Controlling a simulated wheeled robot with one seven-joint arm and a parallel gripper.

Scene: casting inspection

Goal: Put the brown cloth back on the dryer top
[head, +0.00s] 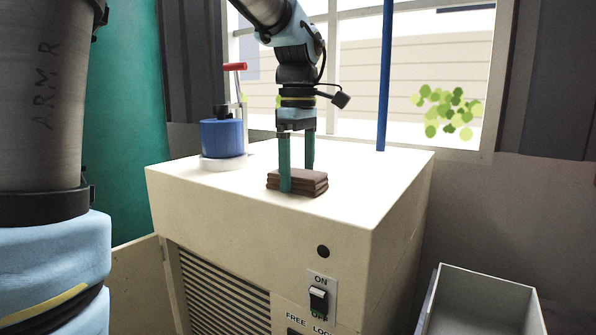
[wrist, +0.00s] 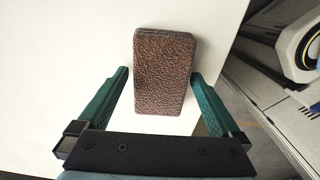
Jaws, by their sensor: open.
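The brown cloth (head: 308,183) is a folded, layered block lying flat on the cream dryer top (head: 376,168), near its front edge. In the wrist view the cloth (wrist: 163,72) is a textured brown rectangle on the pale surface (wrist: 75,50). My gripper (head: 297,180) points down at the cloth with its green fingers apart. In the wrist view my gripper (wrist: 160,88) has one finger on each side of the cloth's near part. Gaps show between both fingers and the cloth there.
A blue container (head: 222,138) on a white base stands at the back left of the dryer top. A blue pole (head: 386,75) rises at the back right. A pale open bin (head: 484,290) is at the lower right. An ON/OFF switch (head: 318,298) is on the front.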

